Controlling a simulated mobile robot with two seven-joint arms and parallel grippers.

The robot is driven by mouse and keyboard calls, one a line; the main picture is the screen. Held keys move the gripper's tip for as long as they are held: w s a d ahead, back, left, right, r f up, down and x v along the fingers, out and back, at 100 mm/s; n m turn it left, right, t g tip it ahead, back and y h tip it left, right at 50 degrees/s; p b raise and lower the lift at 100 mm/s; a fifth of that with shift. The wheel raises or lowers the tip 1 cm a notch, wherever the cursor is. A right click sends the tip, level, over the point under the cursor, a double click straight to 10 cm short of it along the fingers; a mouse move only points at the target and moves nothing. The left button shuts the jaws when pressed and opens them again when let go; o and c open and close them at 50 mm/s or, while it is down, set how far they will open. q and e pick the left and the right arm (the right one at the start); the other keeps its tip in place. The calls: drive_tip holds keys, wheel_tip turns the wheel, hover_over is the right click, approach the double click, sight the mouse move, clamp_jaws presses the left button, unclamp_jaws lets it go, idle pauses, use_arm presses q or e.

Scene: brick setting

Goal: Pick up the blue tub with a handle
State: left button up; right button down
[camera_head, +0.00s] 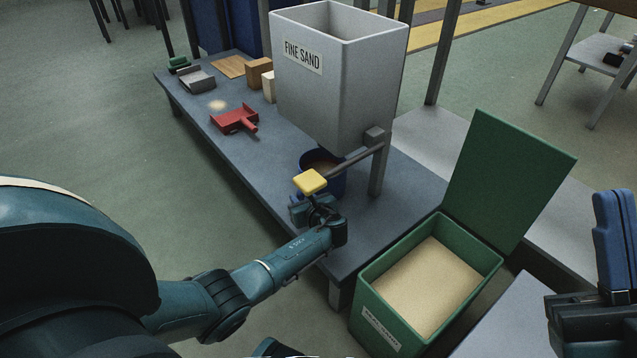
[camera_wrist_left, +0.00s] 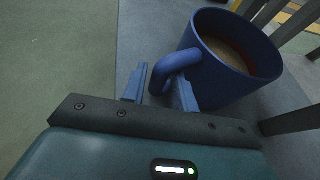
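The blue tub (camera_head: 336,183) stands on the grey-blue table under the sand hopper, partly hidden by the lever and my left gripper. In the left wrist view the tub (camera_wrist_left: 228,85) has a thick loop handle on its near left side and sandy contents inside. In the head view the left gripper (camera_head: 308,208) is low beside the tub. My right gripper (camera_head: 615,240) is at the right edge, away from the tub; its finger gap is hidden.
The grey hopper (camera_head: 335,85) marked FINE SAND hangs over the tub. A lever with a yellow pad (camera_head: 310,181) reaches just above my left gripper. A red scoop (camera_head: 233,119) lies on the table (camera_head: 240,155). An open green sand bin (camera_head: 384,325) stands at front right.

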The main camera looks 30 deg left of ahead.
use_arm(q)
clamp_jaws()
drive_tip(key=shift+r, duration=0.1)
idle(0.3)
